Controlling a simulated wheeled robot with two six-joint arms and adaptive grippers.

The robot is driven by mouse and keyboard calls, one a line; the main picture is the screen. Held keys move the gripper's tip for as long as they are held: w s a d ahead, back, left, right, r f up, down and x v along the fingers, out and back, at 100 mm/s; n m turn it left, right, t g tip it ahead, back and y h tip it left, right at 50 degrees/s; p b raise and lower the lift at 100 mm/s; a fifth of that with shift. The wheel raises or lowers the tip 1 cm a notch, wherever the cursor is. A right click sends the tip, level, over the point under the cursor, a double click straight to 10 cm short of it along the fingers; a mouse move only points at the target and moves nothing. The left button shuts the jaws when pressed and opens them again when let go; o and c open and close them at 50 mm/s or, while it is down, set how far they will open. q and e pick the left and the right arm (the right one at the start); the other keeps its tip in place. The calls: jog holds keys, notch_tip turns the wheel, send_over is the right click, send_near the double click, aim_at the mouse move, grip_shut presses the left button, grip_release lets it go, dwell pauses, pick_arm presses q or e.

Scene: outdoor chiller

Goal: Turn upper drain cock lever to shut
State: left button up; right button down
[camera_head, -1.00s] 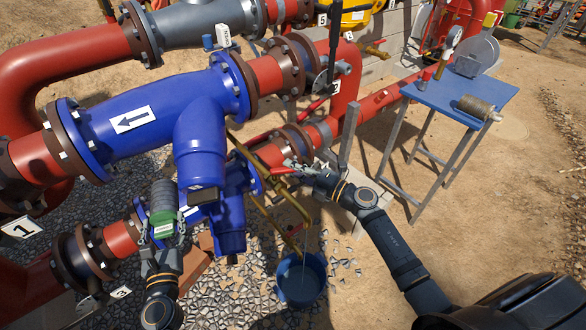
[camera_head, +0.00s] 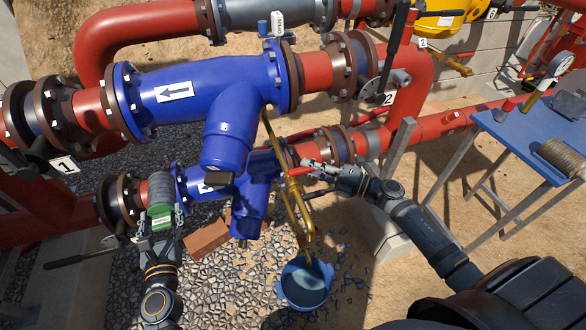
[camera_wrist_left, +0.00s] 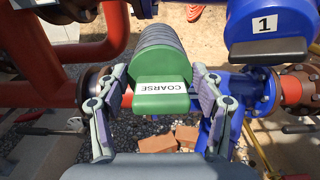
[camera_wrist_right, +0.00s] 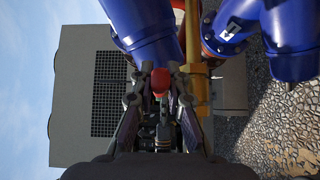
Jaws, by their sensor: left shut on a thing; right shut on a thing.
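The red lever (camera_head: 299,171) of a drain cock sits beside the slanting brass drain pipe (camera_head: 297,200), under the blue strainer bodies. It points out sideways from the pipe. My right gripper (camera_head: 312,168) is shut on it; the red lever end (camera_wrist_right: 161,80) shows between the fingers in the right wrist view. The cock's body is mostly hidden there.
A blue bucket (camera_head: 304,284) stands on the gravel below the brass pipe. Orange bricks (camera_head: 207,238) lie left of it. A blue table (camera_head: 520,140) with a gauge and a coil stands at the right. Large blue strainers (camera_head: 205,92) and red pipes overhang the middle.

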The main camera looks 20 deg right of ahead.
jog(key=shift+f, duration=0.1)
jog(key=c, duration=1.3)
grip_release()
jog(key=v, duration=1.2)
jog(key=shift+w+d, duration=0.1)
